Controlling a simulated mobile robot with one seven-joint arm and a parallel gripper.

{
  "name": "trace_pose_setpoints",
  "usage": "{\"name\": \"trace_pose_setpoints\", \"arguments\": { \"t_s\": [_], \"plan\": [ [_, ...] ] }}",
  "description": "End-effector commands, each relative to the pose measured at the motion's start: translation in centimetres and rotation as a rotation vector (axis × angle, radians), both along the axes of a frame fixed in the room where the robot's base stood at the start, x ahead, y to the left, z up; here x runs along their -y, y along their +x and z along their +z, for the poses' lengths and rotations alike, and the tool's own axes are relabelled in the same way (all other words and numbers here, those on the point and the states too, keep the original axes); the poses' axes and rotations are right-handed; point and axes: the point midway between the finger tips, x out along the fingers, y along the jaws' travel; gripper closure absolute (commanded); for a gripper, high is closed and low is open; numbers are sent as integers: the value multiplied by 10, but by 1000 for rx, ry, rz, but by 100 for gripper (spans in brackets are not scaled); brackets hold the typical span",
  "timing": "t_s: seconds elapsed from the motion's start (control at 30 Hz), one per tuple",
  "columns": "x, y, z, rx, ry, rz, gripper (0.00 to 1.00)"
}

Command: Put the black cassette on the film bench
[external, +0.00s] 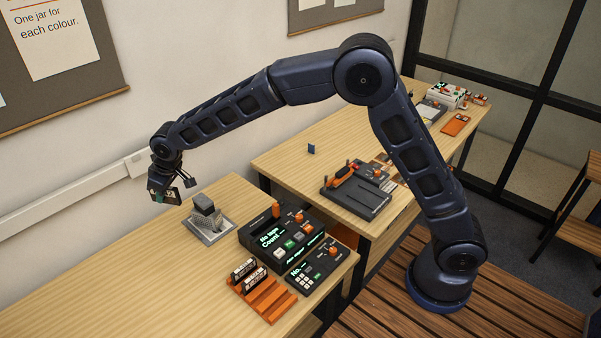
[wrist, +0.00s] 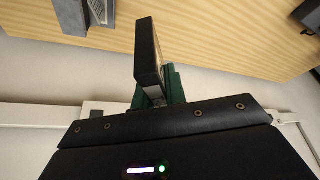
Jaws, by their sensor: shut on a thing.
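My gripper (external: 164,196) is at the left, raised above the near table and close to the wall. It is shut on a small dark, flat thing, which I take to be the black cassette (external: 158,191). In the wrist view the black cassette (wrist: 148,48) shows as a narrow black slab standing out past the green jaw (wrist: 175,86). Much of the grip is hidden there. No label says which surface is the film bench. The far table (external: 285,165) carries a black device with orange knobs (external: 356,190).
On the near table (external: 100,270), a grey block on a metal plate (external: 208,222) stands just right of my gripper. A small blue thing (external: 311,148) stands on the far table.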

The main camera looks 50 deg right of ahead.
Motion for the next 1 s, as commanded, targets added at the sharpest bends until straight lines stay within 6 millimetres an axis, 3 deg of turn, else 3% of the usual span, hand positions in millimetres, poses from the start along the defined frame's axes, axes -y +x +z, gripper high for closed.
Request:
{"name": "trace_pose_setpoints", "arguments": {
  "t_s": [0.03,0.3,0.5,0.7,1.0],
  "plan": [
    [-25,-7,-1,0,0,29,100],
    [-134,-50,-3,0,0,152,100],
    [-188,-79,-4,0,2,214,100],
    [-220,-98,-5,-1,2,251,100],
    [-219,-98,-49,-2,0,251,100]
  ]
}}
